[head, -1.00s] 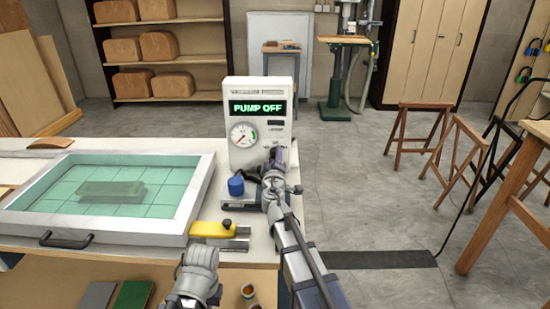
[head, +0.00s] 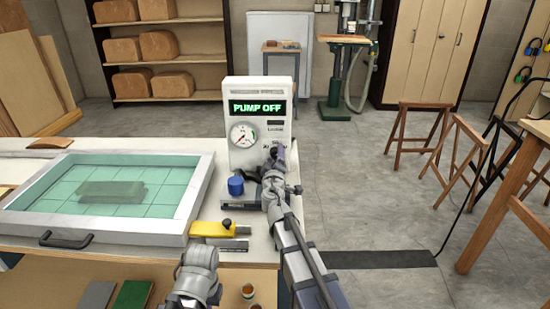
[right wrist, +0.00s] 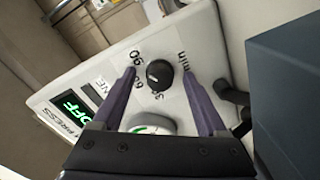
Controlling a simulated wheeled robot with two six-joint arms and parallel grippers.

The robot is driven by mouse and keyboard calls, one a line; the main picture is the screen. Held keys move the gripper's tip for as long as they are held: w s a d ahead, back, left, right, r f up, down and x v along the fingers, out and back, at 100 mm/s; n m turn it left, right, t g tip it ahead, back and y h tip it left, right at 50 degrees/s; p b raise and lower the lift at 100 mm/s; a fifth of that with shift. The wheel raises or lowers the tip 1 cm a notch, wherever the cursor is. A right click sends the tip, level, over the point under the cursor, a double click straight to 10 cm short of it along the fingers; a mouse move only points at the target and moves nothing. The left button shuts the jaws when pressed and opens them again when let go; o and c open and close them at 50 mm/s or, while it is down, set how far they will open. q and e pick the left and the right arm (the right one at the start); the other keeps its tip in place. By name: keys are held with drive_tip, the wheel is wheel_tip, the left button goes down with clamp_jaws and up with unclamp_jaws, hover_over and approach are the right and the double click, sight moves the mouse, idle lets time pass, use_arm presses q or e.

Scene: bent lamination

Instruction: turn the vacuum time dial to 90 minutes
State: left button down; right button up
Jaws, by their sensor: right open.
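The vacuum pump unit (head: 234,100) is a white upright box with a green "PUMP OFF" display (head: 257,107). Its black time dial (right wrist: 159,75) shows in the right wrist view, with 90, 60, 30 and "min" printed around it. A small pale mark sits on the knob; its exact reading is hard to tell. My right gripper (right wrist: 159,78) is open, one purple finger on each side of the dial, apparently apart from it. In the head view my right gripper (head: 275,156) hides the dial. My left gripper (head: 197,258) is at the bottom, its fingers not clear.
A round gauge (head: 243,135) is on the unit's face. A blue cap (head: 236,186) stands before the unit. A yellow-handled tool (head: 213,229) lies on the bench near the white-framed tray (head: 110,234) with a green bed.

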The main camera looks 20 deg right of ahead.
drive_tip(key=v, duration=0.8)
drive_tip(key=shift+w, duration=0.1)
